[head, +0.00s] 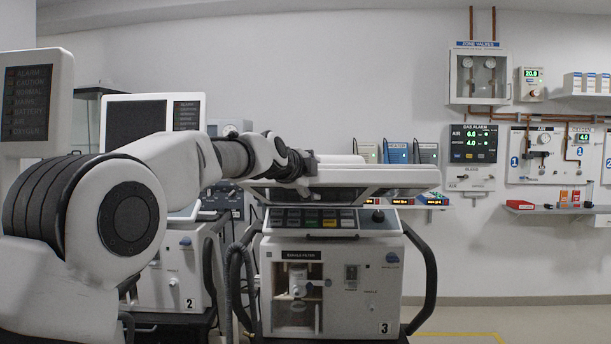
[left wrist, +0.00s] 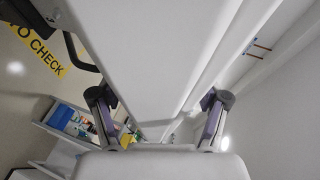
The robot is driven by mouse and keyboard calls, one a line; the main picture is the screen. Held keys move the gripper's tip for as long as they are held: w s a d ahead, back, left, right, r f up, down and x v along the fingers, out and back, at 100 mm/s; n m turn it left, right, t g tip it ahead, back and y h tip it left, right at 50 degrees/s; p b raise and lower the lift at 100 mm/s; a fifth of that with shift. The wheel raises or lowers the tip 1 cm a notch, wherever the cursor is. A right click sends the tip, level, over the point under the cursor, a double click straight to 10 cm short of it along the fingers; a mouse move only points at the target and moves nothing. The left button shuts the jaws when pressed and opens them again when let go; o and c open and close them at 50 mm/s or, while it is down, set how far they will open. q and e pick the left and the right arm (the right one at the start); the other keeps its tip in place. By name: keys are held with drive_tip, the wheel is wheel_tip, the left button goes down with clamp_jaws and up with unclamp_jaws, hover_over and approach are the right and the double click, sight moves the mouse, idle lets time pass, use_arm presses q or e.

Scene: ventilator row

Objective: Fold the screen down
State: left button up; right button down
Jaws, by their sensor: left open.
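Ventilator 3 (head: 375,290) stands in the middle of the head view. Its screen (head: 385,177) is a white slab lying nearly flat above the button panel (head: 320,219); the dark edge of its display face shows underneath. My left arm comes in from the left, and my left gripper (head: 306,172) is at the screen's left end, partly hidden by my own wrist. In the left wrist view the open fingers of my left gripper (left wrist: 160,104) stand on either side of a white panel (left wrist: 150,50), apparently the screen's back. Contact cannot be told. My right gripper is not in view.
Ventilator 2 (head: 180,270) stands to the left with its screen (head: 150,110) upright, partly behind my arm. Another upright screen (head: 35,100) is at the far left. A black side handle (head: 425,275) flanks ventilator 3. A wall shelf (head: 550,208) and open floor lie to the right.

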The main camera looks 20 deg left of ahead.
use_arm(q)
drive_tip(key=v, duration=1.1)
drive_tip(key=shift+s, duration=0.2)
